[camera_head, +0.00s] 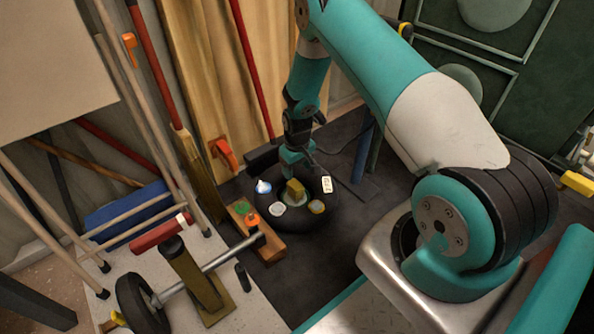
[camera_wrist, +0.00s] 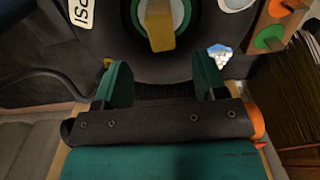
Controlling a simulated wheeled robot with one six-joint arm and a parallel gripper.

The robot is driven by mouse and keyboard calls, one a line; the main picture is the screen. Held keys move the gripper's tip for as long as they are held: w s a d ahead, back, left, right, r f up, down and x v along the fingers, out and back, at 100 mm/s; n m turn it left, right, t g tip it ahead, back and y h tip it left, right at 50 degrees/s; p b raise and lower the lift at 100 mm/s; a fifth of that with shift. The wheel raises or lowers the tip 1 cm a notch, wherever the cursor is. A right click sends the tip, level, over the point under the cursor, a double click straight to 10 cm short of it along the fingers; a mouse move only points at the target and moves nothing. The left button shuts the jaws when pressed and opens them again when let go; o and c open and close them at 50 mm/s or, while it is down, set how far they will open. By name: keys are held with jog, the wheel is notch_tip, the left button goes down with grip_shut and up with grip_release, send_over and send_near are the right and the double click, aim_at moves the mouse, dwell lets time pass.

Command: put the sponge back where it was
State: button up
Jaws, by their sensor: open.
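A yellow block, which looks like the sponge (camera_head: 295,188), sits on a round green-and-white piece in the middle of a black tyre (camera_head: 268,212) lying on the floor. The sponge (camera_wrist: 160,32) also shows at the top of the wrist view, beyond my fingers, cut off by the frame edge. My gripper (camera_wrist: 163,82) is open with nothing between its two green fingers. In the head view, my gripper (camera_head: 298,162) hangs just behind the sponge, apart from it as far as I can tell.
Poles and a wheeled jack (camera_head: 190,280) crowd the left.

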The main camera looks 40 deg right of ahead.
jog(key=s+a+r+n+y, duration=0.1)
jog(key=s+a+r, duration=0.1)
jog(key=a+r, duration=0.5)
jog(key=s+a+r+n+y, duration=0.1)
jog(key=a+r, duration=0.3)
jog(key=r, duration=0.6)
jog(key=s+a+r+n, duration=0.1)
jog(key=s+a+r, duration=0.1)
jog(key=a+r, duration=0.5)
jog(key=s+a+r+n+y, duration=0.1)
jog(key=s+a+r, duration=0.2)
jog(key=s+r, duration=0.4)
jog(key=s+a+r+n+y, duration=0.1)
jog(key=s+r, duration=0.6)
jog(key=s, duration=0.8)
jog(key=shift+a+r+n, duration=0.4)
jog(key=shift+a+n, duration=0.4)
jog(key=shift+a, duration=0.15)
